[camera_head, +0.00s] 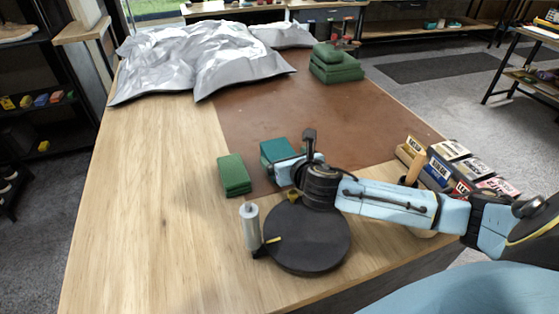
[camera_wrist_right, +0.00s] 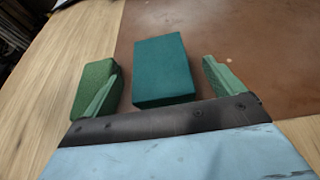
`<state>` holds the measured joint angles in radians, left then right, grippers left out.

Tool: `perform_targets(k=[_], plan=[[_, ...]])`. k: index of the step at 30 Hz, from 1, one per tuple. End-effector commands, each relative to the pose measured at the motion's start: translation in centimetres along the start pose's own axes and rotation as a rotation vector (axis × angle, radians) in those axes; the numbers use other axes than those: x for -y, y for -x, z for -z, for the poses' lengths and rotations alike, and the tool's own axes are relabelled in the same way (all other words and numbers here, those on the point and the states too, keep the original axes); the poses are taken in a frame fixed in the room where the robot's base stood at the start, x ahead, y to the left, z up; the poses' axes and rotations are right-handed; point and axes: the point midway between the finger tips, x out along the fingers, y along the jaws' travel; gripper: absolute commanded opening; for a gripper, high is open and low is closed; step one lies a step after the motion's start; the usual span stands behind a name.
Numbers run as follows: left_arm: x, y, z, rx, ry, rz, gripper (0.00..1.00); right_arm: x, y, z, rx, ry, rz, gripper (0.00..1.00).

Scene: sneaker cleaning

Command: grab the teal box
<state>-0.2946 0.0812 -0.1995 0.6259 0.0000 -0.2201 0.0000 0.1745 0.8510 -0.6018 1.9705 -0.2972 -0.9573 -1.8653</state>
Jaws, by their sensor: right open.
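The teal box (camera_head: 275,151) lies on the brown mat, near the mat's front left corner. In the right wrist view the teal box (camera_wrist_right: 164,72) sits ahead of my right gripper (camera_wrist_right: 160,88), between the lines of its two fingers. My right gripper (camera_head: 298,169) is open and empty, its fingers near the box in the head view; I see no contact. A green box (camera_head: 234,175) lies just left of the teal box, and it also shows beside the left finger in the wrist view (camera_wrist_right: 91,82). My left gripper is not in view.
A round black turntable (camera_head: 305,240) and a grey-and-black upright tool (camera_head: 250,227) stand in front. Several small labelled boxes (camera_head: 449,150) are at right. Green folded cloths (camera_head: 336,68) and silver bags (camera_head: 200,55) lie farther back. The wooden left side is clear.

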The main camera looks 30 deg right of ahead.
Motion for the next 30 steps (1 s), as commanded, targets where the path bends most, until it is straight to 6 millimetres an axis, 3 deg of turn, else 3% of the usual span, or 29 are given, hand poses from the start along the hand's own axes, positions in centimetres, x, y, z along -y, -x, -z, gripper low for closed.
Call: perform_targets(k=[7,17,30], plan=[[-0.1,-0.7,-0.3,0.003,0.000,-0.002,0.83,-0.1,-3.5,0.1,0.000,-0.003,0.002,0.94],[-0.3,-0.7,-0.8,0.011,0.000,-0.003,0.83,-0.1,-4.0,0.0,0.000,0.000,0.000,0.94],[-0.3,-0.7,-0.8,0.013,0.000,-0.003,0.83,-0.1,-4.0,0.0,0.001,0.000,0.001,0.39]])
